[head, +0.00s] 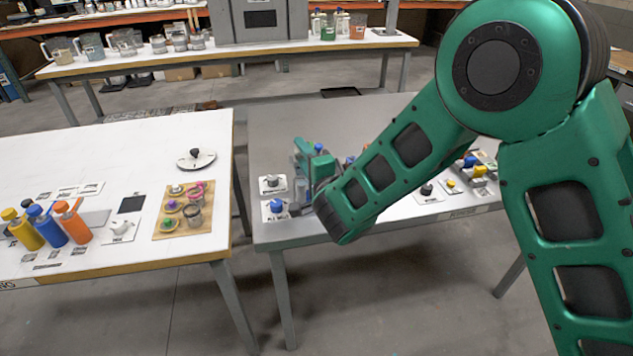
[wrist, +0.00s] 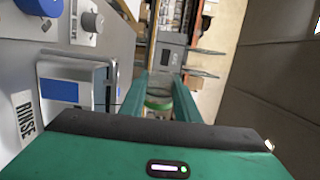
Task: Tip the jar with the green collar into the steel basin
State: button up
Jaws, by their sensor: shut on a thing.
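My gripper (wrist: 160,100) is shut on a jar with a green collar (wrist: 157,103), seen between its two teal fingers in the wrist view. Only a small part of the jar shows; its tilt and contents cannot be made out. A shiny steel basin (wrist: 107,72) lies left of the fingers in the wrist view, beside a label reading RINSE. The jar appears to be beside the basin, not over it. In the head view my gripper (head: 304,152) is above the left part of the grey table; the jar and basin cannot be made out there.
A blue knob (head: 277,205) and a grey knob (head: 271,181) sit near the grey table's left edge. The white table (head: 110,160) holds a wooden board (head: 163,234) with jars and coloured lids, plus yellow, blue and orange bottles. A gap separates the tables.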

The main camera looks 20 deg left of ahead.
jog(key=shift+f, duration=0.2)
jog(key=shift+r, duration=0.25)
jog(key=shift+s+a+f+n, duration=0.15)
jog(key=shift+a+f+n, duration=0.1)
jog(key=shift+n, duration=0.55)
jog(key=shift+s+a+r+n+h, duration=0.15)
jog(key=shift+r+n+h, duration=0.15)
jog(key=shift+n, duration=0.2)
jog(key=shift+s+a+r+n, duration=0.2)
jog(key=shift+a+n, duration=0.1)
jog(key=shift+n, duration=0.1)
jog(key=n, duration=0.1)
jog(key=f+n, duration=0.1)
jog(key=n+h+b, duration=0.1)
jog(key=n, duration=0.1)
jog(key=shift+f, duration=0.25)
jog(key=s+a+f+n+h+b, duration=0.25)
jog(key=a+n, duration=0.25)
jog(key=n, duration=0.3)
jog(key=shift+s+d+r, duration=0.1)
jog(key=shift+r, duration=1.1)
jog(key=shift+s+d+r, duration=0.1)
jog(key=shift+r, duration=1.1)
